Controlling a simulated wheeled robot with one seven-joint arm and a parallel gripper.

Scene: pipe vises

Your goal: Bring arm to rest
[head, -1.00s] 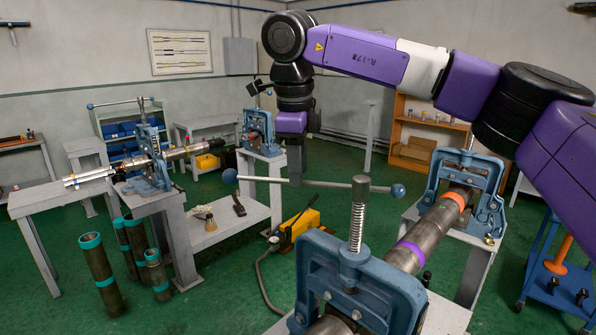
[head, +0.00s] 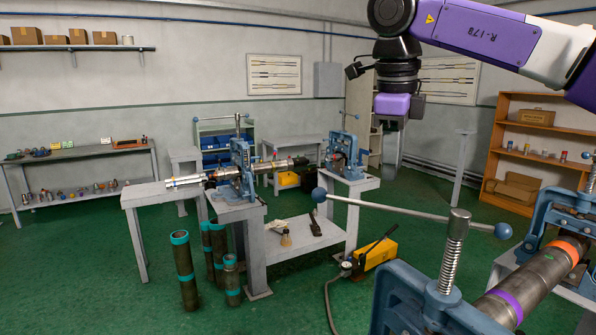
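My arm (head: 490,32) is purple, white and black and reaches in from the upper right, bent down at the wrist. My gripper (head: 395,145) hangs below the purple wrist block, pointing down above the floor, behind the near vise's handle. Its fingers are small and partly merged in this view, so I cannot tell whether they are open or shut. I see nothing clearly held in it. A blue pipe vise (head: 415,300) with a long handle bar (head: 400,207) stands in front at the lower right. A steel pipe (head: 530,290) with purple and orange bands runs through it to a second vise (head: 570,215).
Another vise bench (head: 140,196) holds a pipe at the middle left. Several teal-banded pipes (head: 186,272) stand on the floor beside it. A yellow pump (head: 375,256) with a hose lies on the floor. Wooden shelves (head: 500,160) stand at the right wall. Green floor is clear at left.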

